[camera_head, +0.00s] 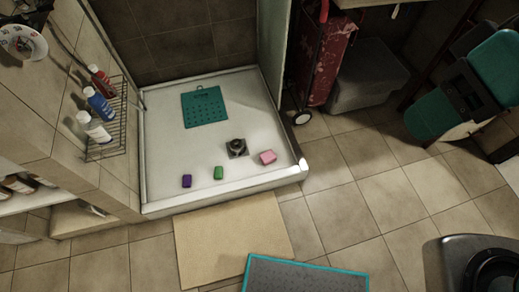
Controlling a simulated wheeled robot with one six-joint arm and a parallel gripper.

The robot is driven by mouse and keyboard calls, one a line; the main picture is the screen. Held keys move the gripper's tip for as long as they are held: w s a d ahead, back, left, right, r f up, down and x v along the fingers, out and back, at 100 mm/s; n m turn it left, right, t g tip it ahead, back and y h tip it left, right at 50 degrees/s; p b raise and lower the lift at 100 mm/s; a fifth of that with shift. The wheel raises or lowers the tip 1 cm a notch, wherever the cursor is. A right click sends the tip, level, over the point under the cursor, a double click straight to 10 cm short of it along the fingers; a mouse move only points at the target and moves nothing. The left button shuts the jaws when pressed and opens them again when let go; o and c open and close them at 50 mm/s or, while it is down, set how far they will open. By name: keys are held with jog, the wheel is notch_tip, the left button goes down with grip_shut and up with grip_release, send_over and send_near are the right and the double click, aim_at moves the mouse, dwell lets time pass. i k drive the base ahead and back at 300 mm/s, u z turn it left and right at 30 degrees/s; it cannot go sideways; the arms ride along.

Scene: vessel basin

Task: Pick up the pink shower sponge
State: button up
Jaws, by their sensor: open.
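The pink shower sponge (267,157) is a small pink block on the white floor of the shower tray (165,155). It lies in the tray's front right part, just right of the dark square drain (237,148). Its top and front faces show, and nothing covers it. My gripper is not in this view, so I cannot see where it is relative to the sponge.
A purple block (187,181) and a green block (219,173) lie near the tray's front edge. A teal mat (205,107) lies behind. A wire rack (107,145) with bottles hangs at left. A beige mat (232,240) lies before the tray.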

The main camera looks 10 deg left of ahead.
aim_at(268, 157)
jog(key=u, duration=0.5)
jog(key=i, duration=0.6)
jog(key=u, duration=0.95)
jog(key=i, duration=0.35)
jog(key=u, duration=0.4)
